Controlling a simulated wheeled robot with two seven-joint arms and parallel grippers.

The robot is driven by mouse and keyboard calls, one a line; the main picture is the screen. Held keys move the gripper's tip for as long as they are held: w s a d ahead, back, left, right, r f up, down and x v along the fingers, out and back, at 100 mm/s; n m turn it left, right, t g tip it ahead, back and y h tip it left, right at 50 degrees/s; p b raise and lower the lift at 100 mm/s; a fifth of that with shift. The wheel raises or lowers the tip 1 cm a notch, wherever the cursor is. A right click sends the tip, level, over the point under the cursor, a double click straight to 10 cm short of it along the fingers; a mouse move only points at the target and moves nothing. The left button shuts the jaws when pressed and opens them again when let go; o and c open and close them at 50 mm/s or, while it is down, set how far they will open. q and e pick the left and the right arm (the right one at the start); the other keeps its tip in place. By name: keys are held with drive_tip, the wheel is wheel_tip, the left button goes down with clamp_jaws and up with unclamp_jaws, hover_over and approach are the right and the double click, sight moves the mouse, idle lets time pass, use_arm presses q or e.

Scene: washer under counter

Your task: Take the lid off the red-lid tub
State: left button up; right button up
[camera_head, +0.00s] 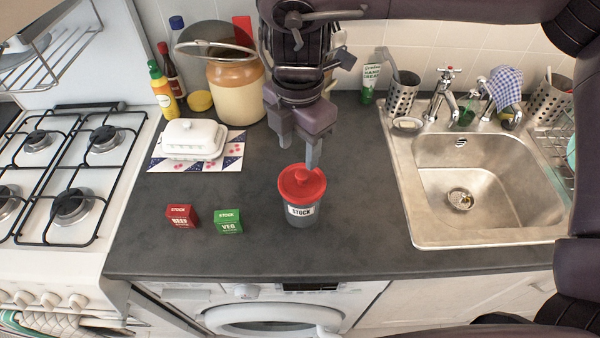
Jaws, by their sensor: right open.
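The red-lid tub (301,213) is a grey tub with a "STOCK" label, upright on the dark counter. Its red lid (288,188) is on top, with a small raised knob in the middle. My right gripper (299,154) comes down from the top of the view and is open. Its two fingers point down just above and behind the lid, and nothing is between them. I cannot tell whether a fingertip touches the lid. My left gripper is not in view.
Red (182,216) and green (228,222) stock boxes stand left of the tub. A white butter dish (191,138) and a crock (235,90) are behind them. The hob (70,165) is left, the sink (470,185) right. Counter around the tub is clear.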

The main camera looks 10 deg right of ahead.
sight(302, 174)
drive_tip(key=shift+w+d+f+p, duration=0.1)
drive_tip(key=shift+d+f+p, duration=0.1)
drive_tip(key=shift+f, duration=1.05)
drive_tip(key=shift+s+d+f+p, duration=0.1)
drive_tip(key=shift+f+p, duration=0.15)
drive_tip(key=shift+f, duration=1)
drive_tip(key=shift+w+d+f+p, duration=0.1)
drive_tip(key=shift+f+p, duration=0.1)
drive_tip(key=shift+f, duration=1.05)
drive_tip(key=c, duration=1.1)
drive_tip(key=shift+o, duration=0.2)
